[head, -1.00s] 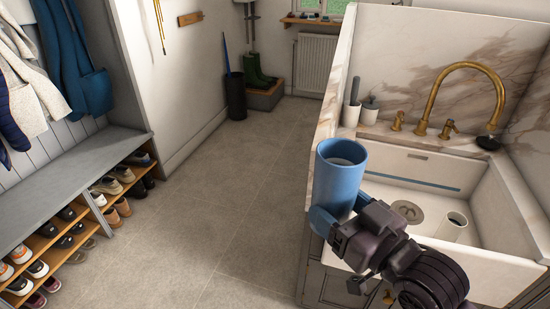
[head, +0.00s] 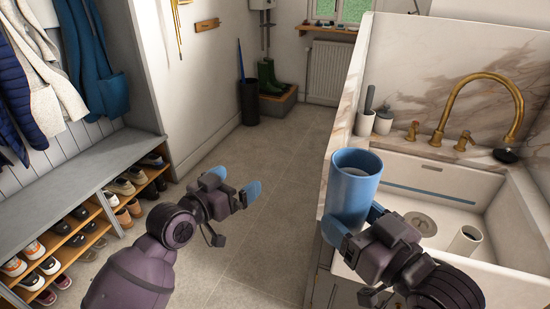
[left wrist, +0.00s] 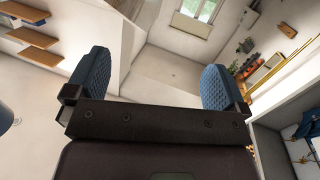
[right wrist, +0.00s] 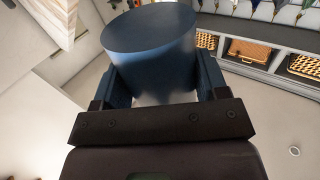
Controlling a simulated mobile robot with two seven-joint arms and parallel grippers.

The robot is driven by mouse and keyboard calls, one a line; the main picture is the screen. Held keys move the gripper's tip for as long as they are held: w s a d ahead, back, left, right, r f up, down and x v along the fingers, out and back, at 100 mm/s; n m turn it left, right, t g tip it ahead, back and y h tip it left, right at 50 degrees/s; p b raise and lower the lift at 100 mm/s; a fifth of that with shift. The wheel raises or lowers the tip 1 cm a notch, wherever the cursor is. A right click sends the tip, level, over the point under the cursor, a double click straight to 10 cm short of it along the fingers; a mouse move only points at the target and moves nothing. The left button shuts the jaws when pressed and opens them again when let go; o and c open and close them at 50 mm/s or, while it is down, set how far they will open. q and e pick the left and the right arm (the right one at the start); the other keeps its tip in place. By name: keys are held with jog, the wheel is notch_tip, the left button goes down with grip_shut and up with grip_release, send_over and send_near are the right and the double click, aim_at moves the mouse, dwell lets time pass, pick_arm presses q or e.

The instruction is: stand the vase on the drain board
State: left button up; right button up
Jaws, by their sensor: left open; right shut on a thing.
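The vase (head: 355,187) is a blue cylinder with an open top. My right gripper (head: 360,226) is shut on it and holds it roughly upright in front of the sink's left side. In the right wrist view the vase (right wrist: 150,45) sits between the two blue fingers. My left gripper (head: 237,192) is open and empty over the floor, left of the vase. Its spread fingers also show in the left wrist view (left wrist: 158,85). I cannot make out a drain board in these frames.
The white sink (head: 430,185) has a brass tap (head: 485,87) behind it and a pale cup (head: 465,241) in the basin. Two small containers (head: 375,121) stand at the back left. A shoe bench (head: 60,185) lines the left wall. The floor (head: 235,160) between is clear.

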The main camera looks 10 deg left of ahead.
pick_arm(q)
jog(key=d+r+m+g+h, duration=0.6)
jog(key=d+r+h, duration=0.15)
jog(key=r, duration=0.45)
jog(key=m+g+h, duration=0.3)
jog(key=m+g, duration=0.4)
jog(key=g, duration=0.3)
send_near(358, 173)
notch_tip(358, 173, up, 3)
jog(key=s+a, duration=0.1)
jog(key=a, duration=0.2)
jog(key=m+g, duration=0.1)
jog(key=shift+m+y, duration=0.3)
jog(key=shift+y, duration=0.05)
jog(key=d, duration=0.4)
jog(key=s+d, duration=0.1)
jog(key=d, duration=0.3)
jog(key=s+d, duration=0.1)
jog(key=d, duration=0.3)
jog(key=shift+d+f, duration=0.15)
jog(key=shift+f, duration=0.1)
